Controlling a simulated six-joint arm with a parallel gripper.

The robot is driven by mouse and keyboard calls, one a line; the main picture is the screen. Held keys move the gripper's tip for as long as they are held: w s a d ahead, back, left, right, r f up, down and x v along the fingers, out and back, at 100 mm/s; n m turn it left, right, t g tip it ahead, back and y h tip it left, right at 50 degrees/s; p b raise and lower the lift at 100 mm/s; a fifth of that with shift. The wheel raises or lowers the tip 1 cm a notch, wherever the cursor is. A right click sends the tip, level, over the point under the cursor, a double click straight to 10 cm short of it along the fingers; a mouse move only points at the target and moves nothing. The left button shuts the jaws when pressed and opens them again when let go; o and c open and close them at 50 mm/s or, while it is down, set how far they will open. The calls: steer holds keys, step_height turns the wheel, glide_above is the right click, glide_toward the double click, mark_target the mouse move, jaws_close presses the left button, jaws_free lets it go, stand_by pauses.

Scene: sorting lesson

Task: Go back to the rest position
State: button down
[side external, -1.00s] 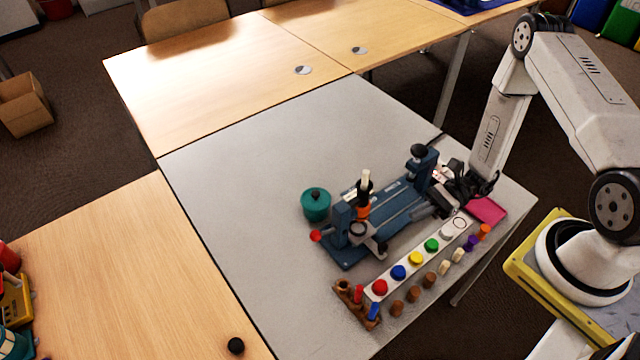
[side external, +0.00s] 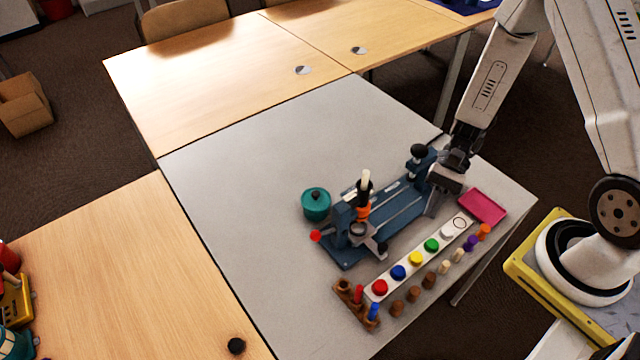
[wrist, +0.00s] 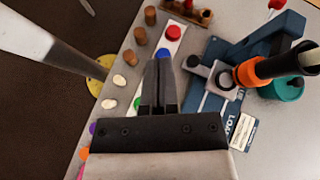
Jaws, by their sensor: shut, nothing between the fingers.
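My gripper (side external: 435,205) is over the right end of the blue bench device (side external: 400,212), near the table's right side. In the wrist view my gripper (wrist: 158,65) has its two dark fingers together, with nothing held. The fingers point over the white strip with coloured pegs (wrist: 172,45), hiding part of it. In the side view the strip (side external: 405,270) shows red, blue, yellow, green and white pegs.
A pink tray (side external: 482,206) lies to the right of the strip. Loose brown, cream, purple and orange pegs stand beside it. A brown rack (side external: 350,296) holds pegs at the front. A teal pot (side external: 316,205) stands left of the device. The grey table's (side external: 270,150) back is clear.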

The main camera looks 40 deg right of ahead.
steer(key=w+r+n+t+h, duration=0.3)
steer(key=r+n+t+h, duration=0.3)
steer(key=r+n+h, duration=0.4)
steer(key=shift+w+d+r+n+t, duration=0.2)
steer(key=shift+d+r+n+t, duration=0.2)
steer(key=shift+r+n, duration=0.65)
steer(key=c, duration=1.3)
jaws_free()
steer(key=shift+r+m, duration=0.2)
steer(key=shift+m, duration=0.05)
